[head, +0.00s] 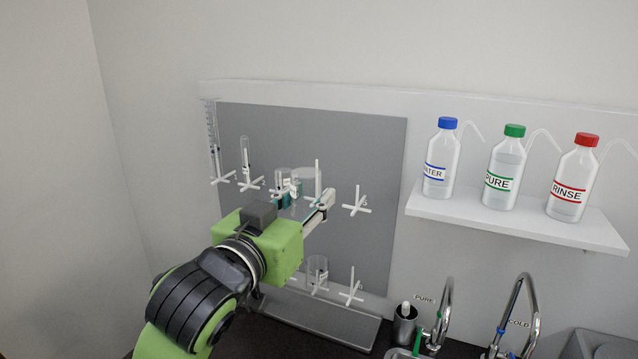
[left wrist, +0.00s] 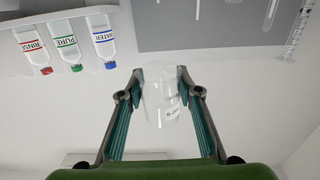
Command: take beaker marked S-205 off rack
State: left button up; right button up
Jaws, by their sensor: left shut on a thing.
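My left gripper (head: 304,197) is up in front of the grey drying rack panel (head: 358,150). In the left wrist view the gripper (left wrist: 163,92) is shut on a clear glass beaker (left wrist: 158,112), with one teal-lined finger on each side of it. The beaker carries a small white label that is upside down and too small to read surely. In the head view this beaker (head: 305,181) shows partly behind the fingers. I cannot tell whether a peg is still inside it. My right gripper is not in view.
Another clear beaker (head: 317,269) hangs on a lower peg. Slim glass tubes (head: 245,153) hang at the rack's upper left. Several bottles, including the blue-capped WATER bottle (head: 440,165), stand on a white shelf (head: 490,218) at right. A tap (head: 443,315) rises below the shelf.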

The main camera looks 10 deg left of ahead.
pick_arm(q)
jog(key=shift+v, duration=1.25)
jog(key=shift+w, duration=0.1)
